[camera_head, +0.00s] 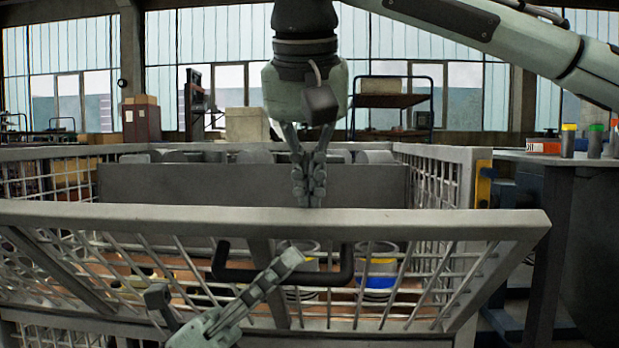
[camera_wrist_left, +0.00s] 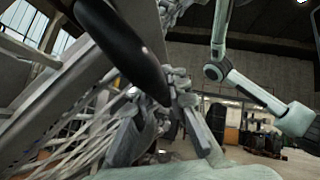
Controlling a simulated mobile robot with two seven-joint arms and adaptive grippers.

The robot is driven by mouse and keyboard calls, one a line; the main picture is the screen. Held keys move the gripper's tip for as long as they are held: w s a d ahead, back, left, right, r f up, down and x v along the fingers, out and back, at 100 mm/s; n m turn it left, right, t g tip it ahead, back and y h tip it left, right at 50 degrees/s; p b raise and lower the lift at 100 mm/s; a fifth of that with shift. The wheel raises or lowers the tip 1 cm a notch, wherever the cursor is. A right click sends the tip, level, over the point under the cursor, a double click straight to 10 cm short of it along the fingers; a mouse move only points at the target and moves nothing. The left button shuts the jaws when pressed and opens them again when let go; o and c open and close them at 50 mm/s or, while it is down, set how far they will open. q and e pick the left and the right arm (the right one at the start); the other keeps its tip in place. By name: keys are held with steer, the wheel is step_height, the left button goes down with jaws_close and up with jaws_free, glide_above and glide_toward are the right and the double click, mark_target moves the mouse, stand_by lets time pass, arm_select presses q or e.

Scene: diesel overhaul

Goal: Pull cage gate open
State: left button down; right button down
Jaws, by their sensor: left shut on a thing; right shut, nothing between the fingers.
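The cage gate (camera_head: 130,217) is a grey barred panel across the front of the cage (camera_head: 440,160). It leans outward, with its top rail nearest to me. A black bar handle (camera_head: 330,277) sits on the gate's middle, and it crosses the left wrist view (camera_wrist_left: 125,45) close up. The exact contact is hard to see. My right gripper (camera_head: 309,192) is shut and empty, pointing down behind the gate's top rail.
Inside the cage, cylinders with yellow and blue bands (camera_head: 378,275) show through the bars. A grey box wall (camera_head: 250,185) spans the back. A workbench (camera_head: 560,160) with small coloured-top containers stands close on the right.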

arm_select(q)
steer(key=shift+w+a+n+t, duration=0.25)
steer(key=shift+w+n+t, duration=0.15)
steer(key=shift+w, duration=0.15)
steer(key=c, duration=1.6)
jaws_free()
steer(key=shift+y, duration=0.3)
steer(key=shift+o, duration=0.6)
steer(key=shift+s+d, duration=0.1)
